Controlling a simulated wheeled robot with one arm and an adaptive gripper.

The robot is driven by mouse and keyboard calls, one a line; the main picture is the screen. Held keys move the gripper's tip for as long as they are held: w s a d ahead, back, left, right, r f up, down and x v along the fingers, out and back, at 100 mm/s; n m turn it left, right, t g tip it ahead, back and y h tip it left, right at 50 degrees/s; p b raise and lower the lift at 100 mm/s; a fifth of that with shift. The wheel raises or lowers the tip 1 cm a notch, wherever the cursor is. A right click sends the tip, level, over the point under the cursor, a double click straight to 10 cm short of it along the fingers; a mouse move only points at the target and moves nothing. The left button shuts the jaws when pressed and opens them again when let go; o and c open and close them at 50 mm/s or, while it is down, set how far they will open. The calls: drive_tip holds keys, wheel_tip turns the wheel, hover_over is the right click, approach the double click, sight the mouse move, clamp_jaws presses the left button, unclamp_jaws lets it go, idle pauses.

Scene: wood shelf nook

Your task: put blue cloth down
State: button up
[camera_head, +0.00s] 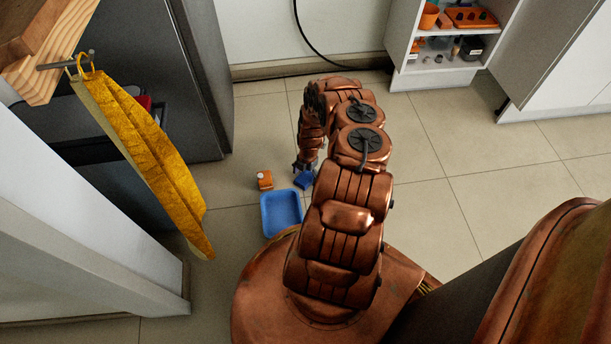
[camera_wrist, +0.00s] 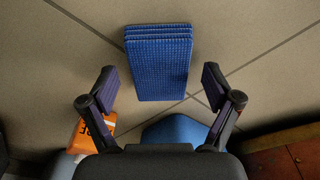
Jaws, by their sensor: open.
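The blue cloth (camera_wrist: 158,62) is a folded, layered stack with a woven texture. In the wrist view it lies on the tiled floor, beyond and between the fingertips. In the head view the cloth (camera_head: 304,180) shows small on the floor just below my gripper (camera_head: 306,168). In the wrist view my gripper (camera_wrist: 163,88) is open, with a finger on each side and clear space between the fingers and the cloth. I cannot tell the exact height of the fingers above the floor.
A blue tray (camera_head: 281,213) stands on the floor near the cloth. An orange and white item (camera_head: 265,180) is left of it. A yellow cloth (camera_head: 150,150) hangs from a hook at left. An open cabinet (camera_head: 455,45) is at back right. Floor at right is clear.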

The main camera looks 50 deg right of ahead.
sight(308, 174)
drive_tip(key=shift+r, duration=0.1)
